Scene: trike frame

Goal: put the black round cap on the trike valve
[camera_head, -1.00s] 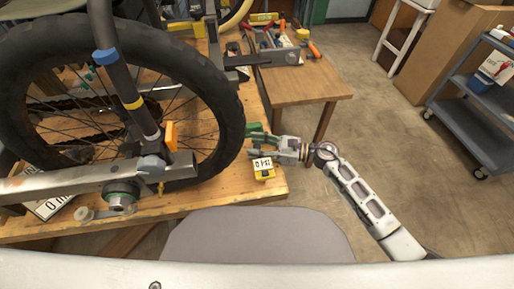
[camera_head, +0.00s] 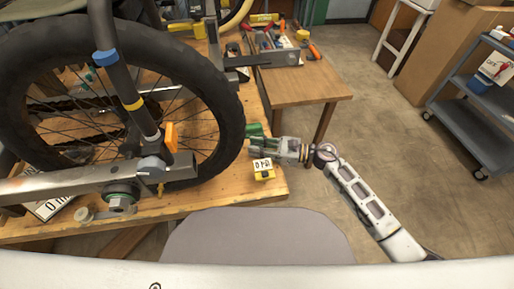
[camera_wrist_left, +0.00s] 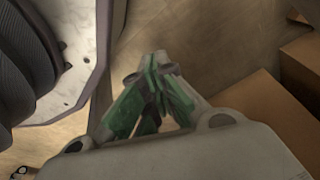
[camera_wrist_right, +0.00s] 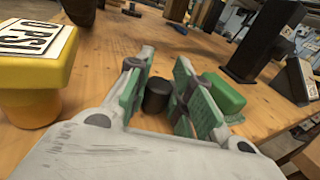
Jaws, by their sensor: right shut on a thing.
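My right gripper (camera_head: 260,146) is at the right end of the wooden bench, beside the trike wheel (camera_head: 236,125). In the right wrist view, its green-padded fingers (camera_wrist_right: 163,98) are shut on a small black round cap (camera_wrist_right: 157,94), which stands upright low over the wood. In the head view the cap is hidden by the fingers. A small brass-coloured stem (camera_head: 161,188), perhaps the valve, sticks down under the frame end near the wheel. My left gripper (camera_wrist_left: 158,72) shows only in its wrist view, with fingertips together and nothing visible between them.
A yellow gauge block with a white label (camera_head: 263,169) stands just in front of the right gripper. A green block (camera_wrist_right: 225,97) lies beside its fingers. The metal frame bar (camera_head: 80,185) crosses the bench at left. A tool table (camera_head: 305,85) stands behind.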

